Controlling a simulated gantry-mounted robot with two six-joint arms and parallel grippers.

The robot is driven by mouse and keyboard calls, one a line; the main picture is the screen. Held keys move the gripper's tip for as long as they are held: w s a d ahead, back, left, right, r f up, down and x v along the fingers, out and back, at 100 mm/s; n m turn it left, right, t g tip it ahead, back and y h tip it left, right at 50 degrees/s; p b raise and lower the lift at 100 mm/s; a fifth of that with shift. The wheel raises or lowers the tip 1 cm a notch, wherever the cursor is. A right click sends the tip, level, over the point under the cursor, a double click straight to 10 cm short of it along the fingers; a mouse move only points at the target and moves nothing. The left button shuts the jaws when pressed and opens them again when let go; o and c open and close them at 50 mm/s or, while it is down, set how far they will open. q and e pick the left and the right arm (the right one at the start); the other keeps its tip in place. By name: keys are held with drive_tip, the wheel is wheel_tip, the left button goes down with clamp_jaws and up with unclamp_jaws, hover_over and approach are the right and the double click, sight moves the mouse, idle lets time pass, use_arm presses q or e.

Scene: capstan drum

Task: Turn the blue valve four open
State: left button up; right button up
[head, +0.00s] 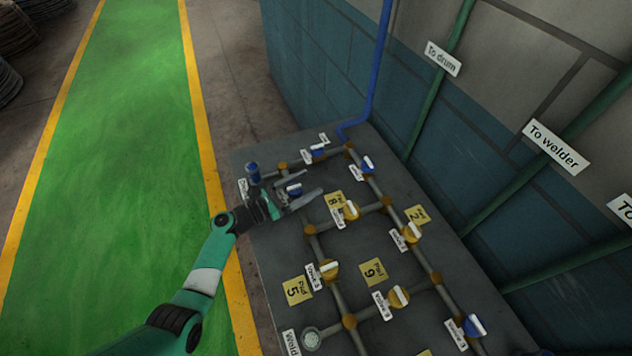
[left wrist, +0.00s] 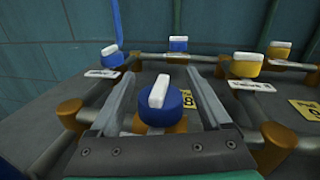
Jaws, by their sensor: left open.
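A blue valve (left wrist: 160,105) with a white bar handle sits between the two fingers of my left gripper (left wrist: 160,76) in the left wrist view. The fingers stand apart on either side of it, and no contact shows. Its white bar points roughly along the fingers, tilted slightly right. In the head view the same blue valve (head: 294,190) lies between the fingers of my left gripper (head: 311,182), which comes in from the left edge of the panel. I cannot read the number on its label. My right gripper is not in view.
Other blue valves stand at the back (head: 318,152), back right (head: 368,164) and front right (head: 475,326). Yellow valves (head: 350,210) and grey pipes with brass joints cover the panel (head: 375,245). A wall rises behind. The green walkway (head: 110,130) at left is clear.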

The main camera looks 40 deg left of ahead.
use_arm(q)
drive_tip(key=shift+s, duration=0.15)
drive_tip(key=shift+a, duration=0.1)
drive_tip(key=shift+c, duration=1)
clamp_jaws()
